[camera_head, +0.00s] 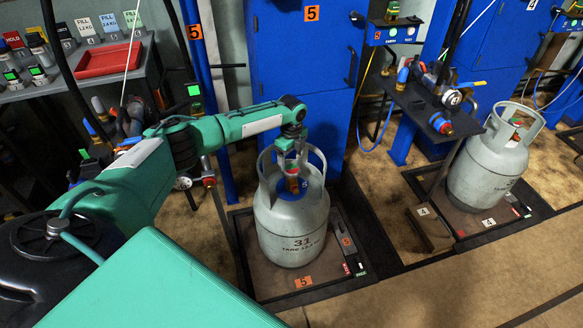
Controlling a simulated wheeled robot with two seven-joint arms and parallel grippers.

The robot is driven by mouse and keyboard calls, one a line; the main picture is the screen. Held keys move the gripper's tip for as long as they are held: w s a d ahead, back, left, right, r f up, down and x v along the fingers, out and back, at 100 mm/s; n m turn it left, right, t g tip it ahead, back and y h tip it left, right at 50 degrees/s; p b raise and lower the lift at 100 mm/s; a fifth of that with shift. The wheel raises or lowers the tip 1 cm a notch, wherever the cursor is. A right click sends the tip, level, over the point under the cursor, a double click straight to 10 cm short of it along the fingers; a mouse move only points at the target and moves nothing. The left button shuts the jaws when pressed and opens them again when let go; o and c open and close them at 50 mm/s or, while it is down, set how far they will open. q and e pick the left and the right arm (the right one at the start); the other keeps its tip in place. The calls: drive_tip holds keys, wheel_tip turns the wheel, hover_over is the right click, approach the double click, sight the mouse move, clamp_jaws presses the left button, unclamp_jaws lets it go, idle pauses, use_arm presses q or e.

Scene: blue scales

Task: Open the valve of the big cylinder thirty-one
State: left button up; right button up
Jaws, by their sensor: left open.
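The big grey cylinder thirty-one (293,234) stands upright on the scale platform (268,281) marked with an orange 5. Its front bears "31" in dark print. Its valve (292,170) shows as a small red and brass part inside the open collar at the top, partly hidden by my gripper. My left gripper (293,164) points down over the valve, inside or just above the collar. It is open, with its fingers close around or beside the valve; I cannot tell if they touch it. My right gripper is out of view.
Another grey cylinder (487,168) stands on scale 4 at the right. Blue cabinets (300,60) rise behind. A shelf with a red tray (107,60) and cards is at the upper left. Hoses hang beside the scales. The floor (440,285) in front is clear.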

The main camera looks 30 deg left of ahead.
sight(291, 169)
use_arm(q)
wheel_tip(291, 169, down, 4)
drive_tip(key=shift+f, duration=0.35)
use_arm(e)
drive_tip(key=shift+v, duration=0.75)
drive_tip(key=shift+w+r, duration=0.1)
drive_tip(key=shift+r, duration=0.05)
use_arm(q)
drive_tip(key=c, duration=1)
